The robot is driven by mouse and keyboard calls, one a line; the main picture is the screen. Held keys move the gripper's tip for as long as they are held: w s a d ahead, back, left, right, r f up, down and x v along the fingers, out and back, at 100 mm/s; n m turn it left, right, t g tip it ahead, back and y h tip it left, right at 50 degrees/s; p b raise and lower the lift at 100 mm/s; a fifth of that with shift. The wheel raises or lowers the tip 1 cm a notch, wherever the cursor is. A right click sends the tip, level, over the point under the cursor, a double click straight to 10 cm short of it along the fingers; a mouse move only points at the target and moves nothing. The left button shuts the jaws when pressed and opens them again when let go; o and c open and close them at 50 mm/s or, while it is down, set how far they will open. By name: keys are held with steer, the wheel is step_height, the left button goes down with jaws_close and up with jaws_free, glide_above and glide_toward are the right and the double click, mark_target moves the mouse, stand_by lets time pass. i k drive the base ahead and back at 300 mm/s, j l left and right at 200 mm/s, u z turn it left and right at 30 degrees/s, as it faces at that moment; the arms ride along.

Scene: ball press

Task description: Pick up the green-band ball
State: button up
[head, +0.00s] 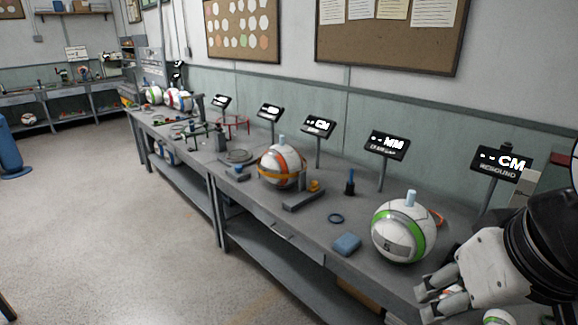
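The green-band ball (404,231) is white with a bright green band and a dark "5" patch. It sits on the grey workbench (300,222) toward the right, with a pale blue peg-like piece at its top. My gripper (425,302) is at the lower right, nearer the camera than the ball and apart from it in the picture. Its two fingertips show a gap between them, and I see nothing held. Part of another white and green ball (498,317) shows at the bottom edge, below my gripper, mostly cut off.
An orange-band ball (282,167) stands further left on the bench. A blue block (347,244), a dark ring (336,218) and a small dark bottle (350,183) lie between the balls. Sign stands (387,146) line the back edge. Open floor (110,230) lies left.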

mark_target(403, 230)
steer(key=i+j, duration=0.15)
steer(key=i, duration=0.5)
steer(key=i+j, duration=0.1)
steer(key=i, duration=0.55)
